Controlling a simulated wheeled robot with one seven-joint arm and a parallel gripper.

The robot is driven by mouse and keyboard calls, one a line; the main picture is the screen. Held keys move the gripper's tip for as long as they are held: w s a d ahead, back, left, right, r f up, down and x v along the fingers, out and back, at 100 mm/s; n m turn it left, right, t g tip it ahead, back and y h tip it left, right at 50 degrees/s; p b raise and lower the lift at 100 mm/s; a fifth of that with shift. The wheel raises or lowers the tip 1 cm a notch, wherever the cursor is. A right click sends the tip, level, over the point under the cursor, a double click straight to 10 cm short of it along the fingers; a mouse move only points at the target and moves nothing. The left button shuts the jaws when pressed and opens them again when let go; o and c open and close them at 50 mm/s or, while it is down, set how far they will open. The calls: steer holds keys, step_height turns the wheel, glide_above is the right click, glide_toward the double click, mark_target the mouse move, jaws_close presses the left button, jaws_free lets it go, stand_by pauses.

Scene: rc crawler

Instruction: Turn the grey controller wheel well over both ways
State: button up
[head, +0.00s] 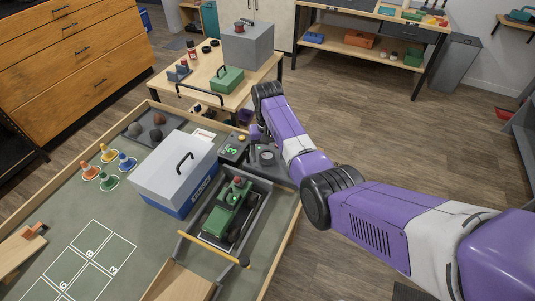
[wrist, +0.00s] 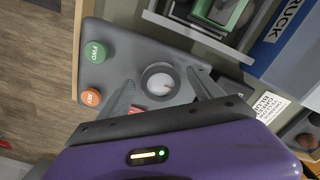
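The grey controller wheel (wrist: 160,82) is a round dial with a pale centre and a small red mark, set on the dark grey controller (wrist: 125,50). My gripper (wrist: 160,77) is open, with one finger on each side of the wheel. Gaps seem to remain at both sides, but I cannot tell the fingers' height above the panel. A green FWD button (wrist: 95,52) and an orange REV button (wrist: 91,97) are on the controller. My gripper's fingers are hidden in the head view.
The green crawler (head: 229,207) stands in a grey-walled bay left of the controller. A blue-and-white truck box (head: 176,170) stands farther left. A red part (wrist: 135,110) shows partly under my gripper. Open floor lies to the right.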

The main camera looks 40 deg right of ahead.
mark_target(267, 156)
step_height(267, 156, up, 8)
steer(key=shift+f+b, duration=0.1)
steer(key=shift+b, duration=0.25)
stand_by(0.7)
